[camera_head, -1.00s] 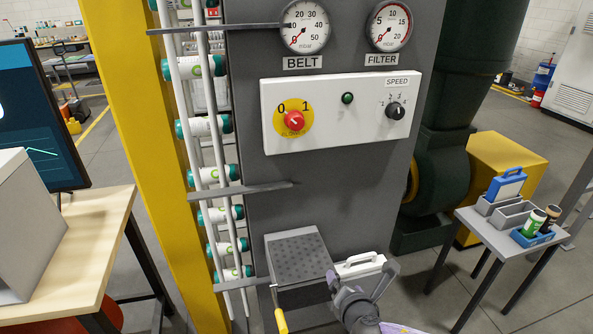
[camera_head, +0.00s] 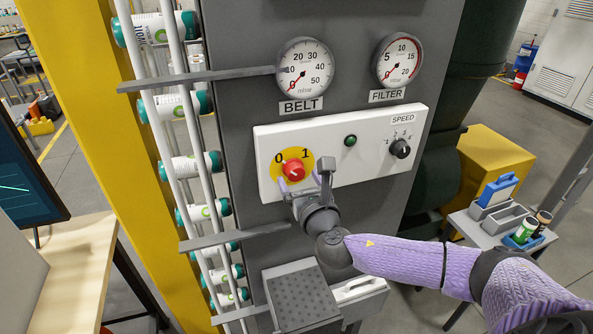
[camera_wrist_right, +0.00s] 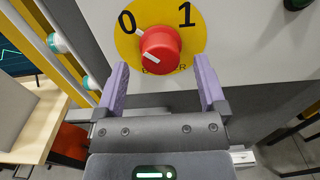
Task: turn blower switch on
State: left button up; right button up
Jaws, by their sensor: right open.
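The blower switch is a red rotary knob (camera_head: 293,169) on a yellow disc marked 0 and 1, on a white control panel (camera_head: 340,155). In the right wrist view the red knob (camera_wrist_right: 159,50) has a white line on its face, with one end toward the 0 at upper left. My right gripper (camera_head: 305,181) is open just below and in front of the knob. In the wrist view its two purple fingers (camera_wrist_right: 161,85) stand apart at the left and right, below the knob, apparently not touching it. My left gripper is not in view.
A green lamp (camera_head: 350,140) and a black speed knob (camera_head: 400,148) sit on the same panel. Two gauges, belt (camera_head: 305,67) and filter (camera_head: 398,60), are above. A grey perforated shelf (camera_head: 300,298) juts out below. Cans run in a rack at left.

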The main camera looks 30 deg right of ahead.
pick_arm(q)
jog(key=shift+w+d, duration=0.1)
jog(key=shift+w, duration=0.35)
pick_arm(e)
jog(key=shift+x, duration=0.95)
jog(key=shift+w, duration=0.1)
grip_shut()
